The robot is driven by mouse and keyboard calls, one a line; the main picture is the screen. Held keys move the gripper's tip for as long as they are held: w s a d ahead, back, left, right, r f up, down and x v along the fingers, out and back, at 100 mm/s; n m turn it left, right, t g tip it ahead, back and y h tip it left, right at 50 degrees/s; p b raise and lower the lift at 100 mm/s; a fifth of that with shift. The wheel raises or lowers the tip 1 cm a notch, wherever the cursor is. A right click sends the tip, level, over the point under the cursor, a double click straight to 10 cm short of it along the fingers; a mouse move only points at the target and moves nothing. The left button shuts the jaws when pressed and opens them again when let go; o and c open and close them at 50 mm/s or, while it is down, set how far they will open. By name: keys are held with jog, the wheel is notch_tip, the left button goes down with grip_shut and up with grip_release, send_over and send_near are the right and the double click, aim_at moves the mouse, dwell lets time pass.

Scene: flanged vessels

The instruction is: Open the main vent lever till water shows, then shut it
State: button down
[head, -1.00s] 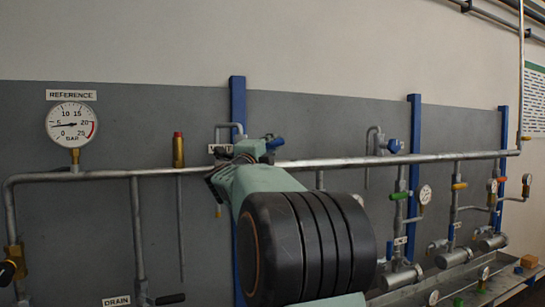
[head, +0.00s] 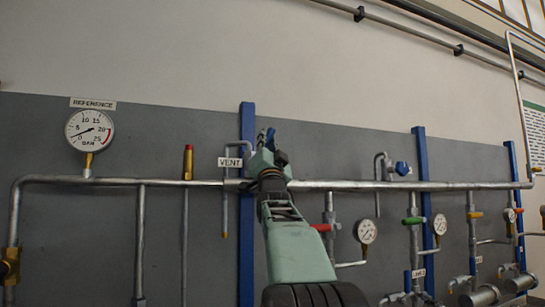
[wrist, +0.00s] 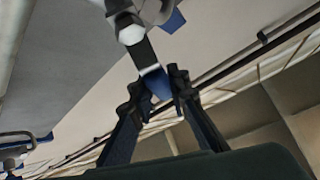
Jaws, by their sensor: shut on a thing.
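The main vent sits on the long grey pipe beside the white VENT label (head: 230,162). Its thin bent outlet tube (head: 225,205) hangs down left of the blue post; I make out no water at its end. My gripper (head: 266,148) is up at the vent, in front of the valve body, which it mostly hides. In the wrist view my two dark fingers (wrist: 162,92) are shut on the blue vent lever (wrist: 156,82), whose metal stem runs up to the valve fitting (wrist: 132,30). In the head view a bit of blue shows above the gripper.
A REFERENCE gauge (head: 90,130) and a brass relief fitting (head: 188,162) stand on the pipe (head: 380,186) to the left. Another blue-handled vent (head: 402,168), smaller gauges and coloured valve levers are to the right.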

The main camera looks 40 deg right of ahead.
jog(key=n+t+y, duration=0.1)
jog(key=n+y, duration=0.1)
jog(key=a+n+t+y, duration=0.1)
jog(key=n+y, duration=0.1)
jog(key=n, duration=0.1)
jog(key=a+r+n+t+y+p, duration=0.1)
jog(key=n+y, duration=0.1)
jog(key=shift+w+n+y, duration=0.25)
jog(key=shift+n+y, duration=0.05)
jog(key=shift+y, duration=0.1)
jog(key=shift+w+a+n+t+y+p, duration=0.1)
jog(key=shift+a+n+y+p, duration=0.2)
jog(key=shift+n+y, duration=0.6)
jog(key=shift+a+n+t+y+p, duration=0.1)
jog(key=shift+a+n+y+p, duration=0.15)
jog(key=shift+n+y, duration=0.65)
jog(key=shift+w+a+n+t+y+p, duration=0.1)
jog(key=shift+a+n+y+p, duration=0.2)
jog(key=shift+n+y, duration=0.6)
jog(key=c, duration=1.8)
grip_release()
jog(key=shift+s+f, duration=0.1)
jog(key=shift+f, duration=0.05)
jog(key=v, duration=1.1)
jog(key=shift+s+f, duration=0.25)
jog(key=shift+s, duration=0.05)
